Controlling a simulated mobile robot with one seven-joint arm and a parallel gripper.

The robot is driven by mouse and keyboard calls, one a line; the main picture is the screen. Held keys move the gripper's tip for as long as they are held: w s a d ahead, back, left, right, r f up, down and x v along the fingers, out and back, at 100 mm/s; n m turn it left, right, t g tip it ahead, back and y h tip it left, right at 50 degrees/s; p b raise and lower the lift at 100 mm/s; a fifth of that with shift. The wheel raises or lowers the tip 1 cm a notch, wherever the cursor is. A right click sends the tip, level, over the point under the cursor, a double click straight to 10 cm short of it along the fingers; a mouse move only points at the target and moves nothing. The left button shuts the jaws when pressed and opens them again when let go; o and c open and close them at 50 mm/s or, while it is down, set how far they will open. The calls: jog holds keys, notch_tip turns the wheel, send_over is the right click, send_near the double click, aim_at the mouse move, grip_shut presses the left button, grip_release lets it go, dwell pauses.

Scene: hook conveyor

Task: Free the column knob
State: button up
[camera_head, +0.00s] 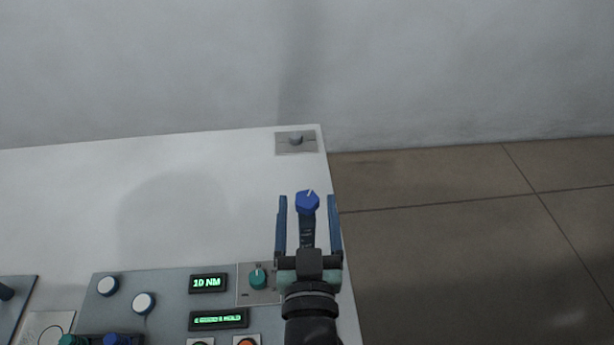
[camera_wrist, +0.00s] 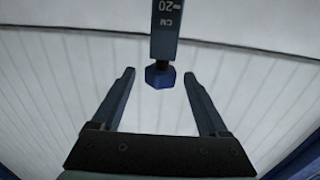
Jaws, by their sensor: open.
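A blue faceted knob (camera_head: 307,202) with a white mark on its face shows between my finger tips in the head view. In the wrist view the blue knob (camera_wrist: 160,75) sits at the end of a grey bar (camera_wrist: 166,28) marked "20 CM". My gripper (camera_head: 308,198) is open, with one blue finger on each side of the knob and a visible gap on both sides. The same gap shows between the fingers of my gripper (camera_wrist: 159,73) in the wrist view. I cannot tell how far the knob is from the fingers in depth.
A grey panel has a lit display reading "10 NM" (camera_head: 208,283), a second lit display (camera_head: 219,319), a teal knob (camera_head: 258,279) and white knobs (camera_head: 108,286). A small plate with a grey stud (camera_head: 295,139) is at the white table's far corner. Floor (camera_head: 470,230) is clear at right.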

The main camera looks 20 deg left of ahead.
aim_at(307, 193)
jog(key=shift+p+x, duration=0.55)
jog(key=shift+x, duration=2.05)
jog(key=shift+c, duration=0.2)
grip_shut()
